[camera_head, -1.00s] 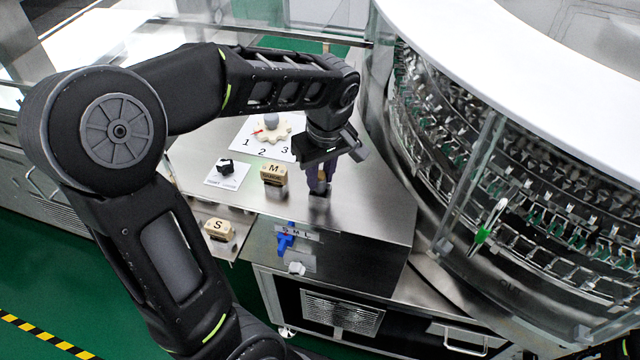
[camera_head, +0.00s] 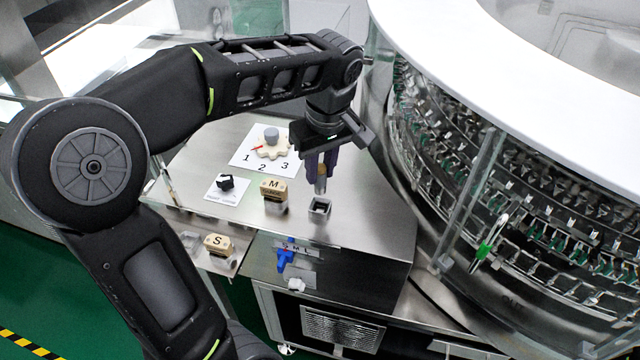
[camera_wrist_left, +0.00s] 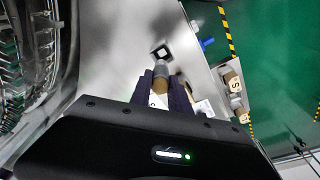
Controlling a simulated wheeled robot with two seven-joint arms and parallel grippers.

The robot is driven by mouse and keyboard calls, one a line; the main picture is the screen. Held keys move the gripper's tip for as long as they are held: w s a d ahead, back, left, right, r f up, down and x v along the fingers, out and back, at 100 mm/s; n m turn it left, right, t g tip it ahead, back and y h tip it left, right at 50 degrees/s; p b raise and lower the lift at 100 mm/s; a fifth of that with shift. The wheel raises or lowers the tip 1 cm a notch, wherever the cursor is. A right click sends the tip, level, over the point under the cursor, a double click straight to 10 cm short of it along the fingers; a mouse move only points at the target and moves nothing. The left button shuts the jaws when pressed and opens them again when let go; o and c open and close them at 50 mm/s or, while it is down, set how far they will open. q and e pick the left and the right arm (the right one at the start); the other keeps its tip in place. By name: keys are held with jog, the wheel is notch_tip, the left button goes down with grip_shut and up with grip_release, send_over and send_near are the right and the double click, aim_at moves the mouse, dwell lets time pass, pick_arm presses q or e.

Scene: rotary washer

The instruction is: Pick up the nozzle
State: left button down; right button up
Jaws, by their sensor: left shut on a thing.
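My left gripper (camera_head: 321,168) is shut on the nozzle (camera_head: 320,184), a small tan piece with a grey lower end. It holds the nozzle roughly upright above an empty square metal holder (camera_head: 320,208) on the steel table. In the left wrist view the nozzle (camera_wrist_left: 161,72) sits between the dark fingers, its grey end pointing toward the holder (camera_wrist_left: 161,51). The fingers hide part of the nozzle. My right gripper is not in view.
A tan block marked M (camera_head: 274,189) stands left of the holder, and one marked S (camera_head: 218,244) is lower left. The glass-sided rotary washer (camera_head: 490,170) is close on the right.

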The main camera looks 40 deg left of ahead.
aim_at(320, 168)
pick_arm(q)
jog(key=shift+r, duration=1.9)
